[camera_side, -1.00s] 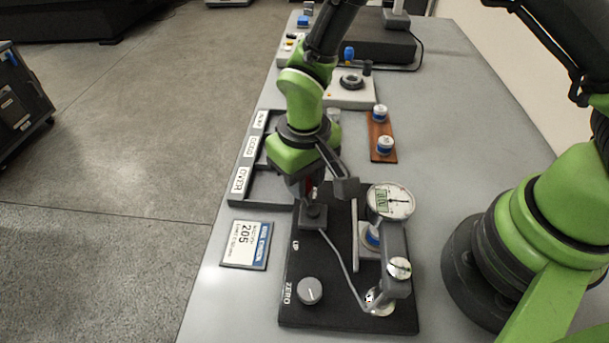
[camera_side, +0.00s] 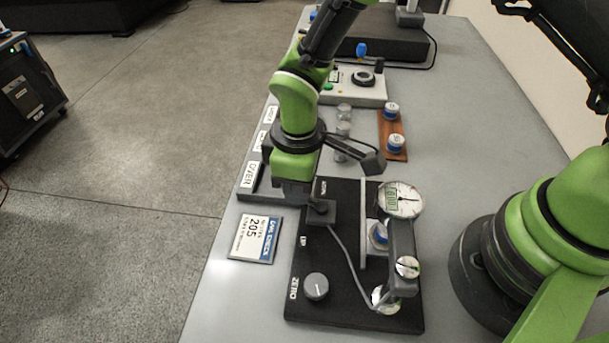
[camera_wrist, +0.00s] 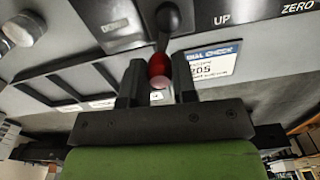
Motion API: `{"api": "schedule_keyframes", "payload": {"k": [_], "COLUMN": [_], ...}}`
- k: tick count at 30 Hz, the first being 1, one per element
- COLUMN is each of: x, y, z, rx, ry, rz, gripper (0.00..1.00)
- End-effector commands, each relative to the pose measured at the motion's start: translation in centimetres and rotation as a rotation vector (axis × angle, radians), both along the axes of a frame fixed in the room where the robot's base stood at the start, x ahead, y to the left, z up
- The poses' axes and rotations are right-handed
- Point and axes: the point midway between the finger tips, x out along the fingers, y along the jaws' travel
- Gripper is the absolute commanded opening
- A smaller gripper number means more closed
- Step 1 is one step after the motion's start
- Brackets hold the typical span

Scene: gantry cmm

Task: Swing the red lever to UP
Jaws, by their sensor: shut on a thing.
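The red lever's knob (camera_wrist: 158,68) sits between the two fingers of my gripper (camera_wrist: 157,78) in the wrist view, and the fingers are shut on it. The lever's dark pivot (camera_wrist: 168,18) lies beyond the knob. The lever points between the DOWN label (camera_wrist: 115,23) on the left and the UP label (camera_wrist: 222,18) on the right. In the side view, the lever's pivot block (camera_side: 320,212) sits on the black base plate (camera_side: 345,308), with the UP label (camera_side: 303,241) nearer the camera. My gripper (camera_side: 294,203) is left of the block there and hides the red knob.
A dial gauge (camera_side: 401,199) on a grey stand and a ZERO knob (camera_side: 316,286) share the plate. A card reading 205 (camera_side: 255,240) lies left of it. A grey labelled tray (camera_side: 246,193) and a brown block (camera_side: 394,153) with blue-banded cylinders are behind.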

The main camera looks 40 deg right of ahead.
Motion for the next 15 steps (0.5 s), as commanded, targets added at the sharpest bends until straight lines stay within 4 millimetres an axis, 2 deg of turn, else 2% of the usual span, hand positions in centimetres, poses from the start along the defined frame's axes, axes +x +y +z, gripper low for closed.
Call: {"api": "schedule_keyframes", "payload": {"k": [15], "x": [-1.2], "y": [1.7], "z": [0.0], "rx": [0.000], "ry": [0.001], "rz": [0.489], "gripper": [0.02]}}
